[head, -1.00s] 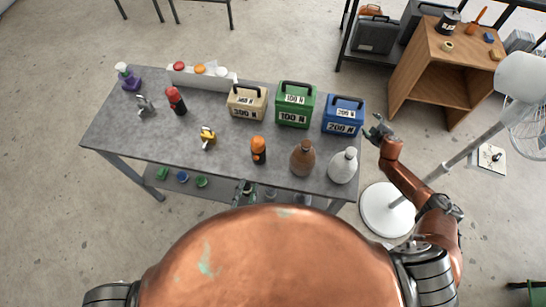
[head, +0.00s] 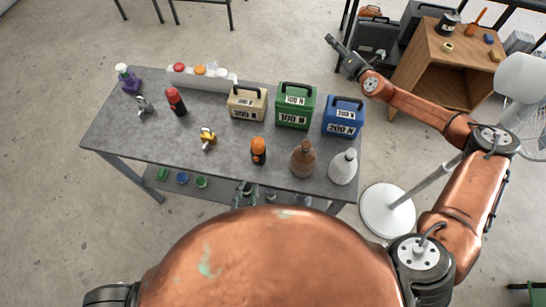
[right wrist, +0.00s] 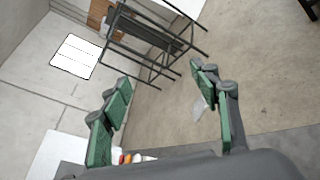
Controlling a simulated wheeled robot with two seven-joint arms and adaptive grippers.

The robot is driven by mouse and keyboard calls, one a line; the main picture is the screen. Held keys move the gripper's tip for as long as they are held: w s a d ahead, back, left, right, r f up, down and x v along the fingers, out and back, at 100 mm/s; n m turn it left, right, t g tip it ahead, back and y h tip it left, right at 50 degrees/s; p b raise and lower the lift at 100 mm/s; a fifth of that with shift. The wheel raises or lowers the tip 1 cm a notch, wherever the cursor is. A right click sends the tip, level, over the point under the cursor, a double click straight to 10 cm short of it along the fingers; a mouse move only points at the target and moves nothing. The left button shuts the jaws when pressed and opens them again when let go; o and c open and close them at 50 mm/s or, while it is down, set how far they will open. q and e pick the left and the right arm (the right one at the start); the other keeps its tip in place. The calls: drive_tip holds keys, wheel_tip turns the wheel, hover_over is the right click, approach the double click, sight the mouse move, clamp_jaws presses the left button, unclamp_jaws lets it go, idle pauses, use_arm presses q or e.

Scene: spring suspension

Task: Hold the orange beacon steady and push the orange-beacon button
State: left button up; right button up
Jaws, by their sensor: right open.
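The orange beacon (head: 258,151), with an orange top and black body, stands upright near the table's front edge. A white button box (head: 205,79) lies along the back edge with a red button (head: 180,67), an orange button (head: 200,70) and a whitish button (head: 222,72). My left gripper (head: 245,187) shows small at the front edge, left of and nearer than the beacon, apart from it; its jaws are unclear. My right gripper (head: 332,42) is raised beyond the back right of the table, far from the box. It is open and empty in the right wrist view (right wrist: 160,75).
On the grey table (head: 120,130) stand beige (head: 246,103), green (head: 295,106) and blue (head: 343,117) weight boxes, a red beacon (head: 176,101), brown (head: 302,158) and white (head: 343,166) bottles, and a yellow padlock-like item (head: 208,139). A fan (head: 388,210) stands right.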

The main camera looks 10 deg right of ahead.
drive_tip(key=s+a+n+g+y, duration=0.1)
drive_tip(key=s+a+n+y, duration=0.35)
drive_tip(key=a, duration=0.75)
drive_tip(key=s+a+n+g+y, duration=0.1)
drive_tip(key=s+a+n+y, duration=0.1)
drive_tip(key=s+a+n, duration=0.7)
drive_tip(key=s+a+n+g+y, duration=0.1)
drive_tip(key=s+a+n+y, duration=0.25)
drive_tip(key=a, duration=1.05)
drive_tip(key=s+a+r+n+g+y, duration=0.2)
drive_tip(key=s+a+n+g+y, duration=0.15)
drive_tip(key=s+a, duration=0.6)
drive_tip(key=s+a+r+n+g+y, duration=0.25)
drive_tip(key=s+a+n, duration=0.35)
drive_tip(key=s, duration=0.7)
drive_tip(key=n+t+h, duration=0.8)
drive_tip(key=n+h, duration=0.1)
drive_tip(key=n, duration=1.4)
approach(262, 148)
drive_tip(key=x, duration=0.4)
drive_tip(key=shift+w+a, duration=0.15)
drive_tip(key=shift+w, duration=0.15)
drive_tip(key=x, duration=0.7)
drive_tip(key=shift+w+a+f, duration=0.1)
drive_tip(key=shift+w+f, duration=0.05)
